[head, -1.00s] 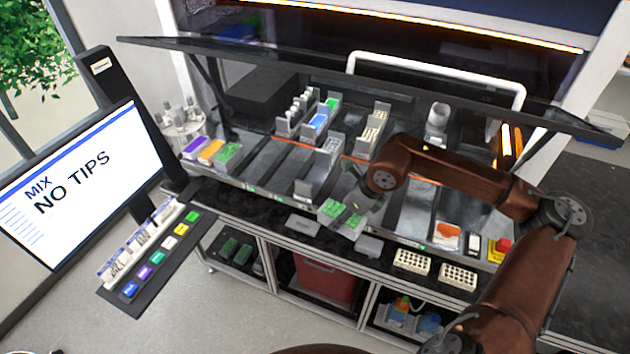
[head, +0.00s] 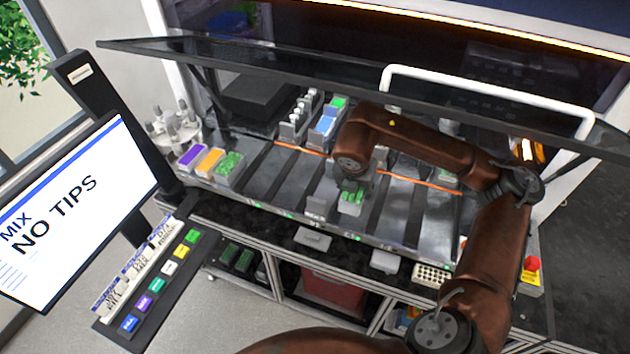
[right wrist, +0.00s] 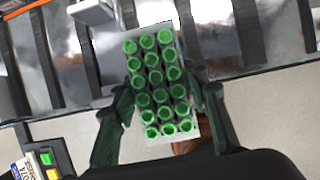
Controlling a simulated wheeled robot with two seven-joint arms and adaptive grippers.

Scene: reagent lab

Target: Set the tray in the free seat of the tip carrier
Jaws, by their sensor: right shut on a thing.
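A tray of green tips (head: 351,203) is held in my right gripper (head: 350,186), over the front part of the deck. In the right wrist view the green tray (right wrist: 158,90) sits between the two dark fingers of the right gripper (right wrist: 163,100), which are shut on its sides. The tip carrier seems to be the lane with a blue rack (head: 322,124) and a green rack (head: 338,104) toward the back; a grey block (head: 317,206) stands at its front, left of the held tray. My right arm hides the middle of this lane, so its free seat cannot be made out. My left gripper is not in view.
Purple, orange and green racks (head: 210,160) stand at the deck's left. A raised glass cover (head: 290,65) spans above the deck. Grey pieces (head: 312,239) and a white rack (head: 431,275) lie on the front ledge. A screen (head: 75,215) stands left.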

